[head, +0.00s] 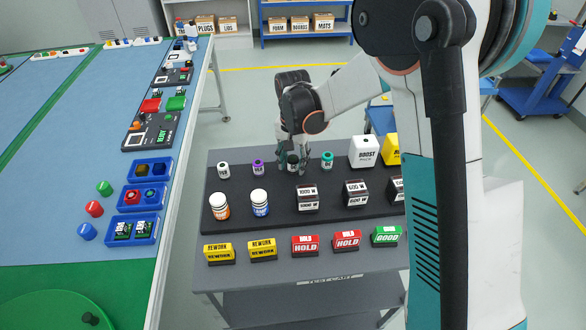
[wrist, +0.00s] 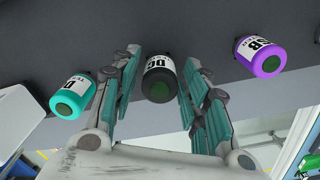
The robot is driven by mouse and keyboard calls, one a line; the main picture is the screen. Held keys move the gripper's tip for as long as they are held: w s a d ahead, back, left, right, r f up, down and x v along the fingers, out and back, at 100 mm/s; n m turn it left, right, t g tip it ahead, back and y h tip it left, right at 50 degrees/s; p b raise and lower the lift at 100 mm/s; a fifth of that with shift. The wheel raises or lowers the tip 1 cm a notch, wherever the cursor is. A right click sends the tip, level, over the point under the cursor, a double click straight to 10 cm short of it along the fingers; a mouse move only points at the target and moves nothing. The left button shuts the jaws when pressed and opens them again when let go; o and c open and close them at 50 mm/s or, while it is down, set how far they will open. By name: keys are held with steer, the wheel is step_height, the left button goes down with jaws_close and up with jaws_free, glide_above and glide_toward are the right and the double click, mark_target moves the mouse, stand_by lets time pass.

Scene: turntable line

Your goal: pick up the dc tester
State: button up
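The dc tester (wrist: 158,80) is a small black cylinder with a white "DC" label and a dark green end. In the wrist view it sits between the two teal-padded fingers of my gripper (wrist: 161,62), with a narrow gap visible on each side. In the head view my gripper (head: 294,168) points down over the back row of the black cart board, and its fingers partly hide the dc tester (head: 293,160). My gripper is open around the tester.
A purple USB tester (head: 258,167) stands left of my gripper and a teal tester (head: 327,160) stands right, both close. A white BOOST box (head: 364,152) is further right. Bottles and power boxes stand in front. A blue workbench (head: 60,130) is at left.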

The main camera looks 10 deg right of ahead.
jaws_close()
steer(key=shift+r, duration=0.1)
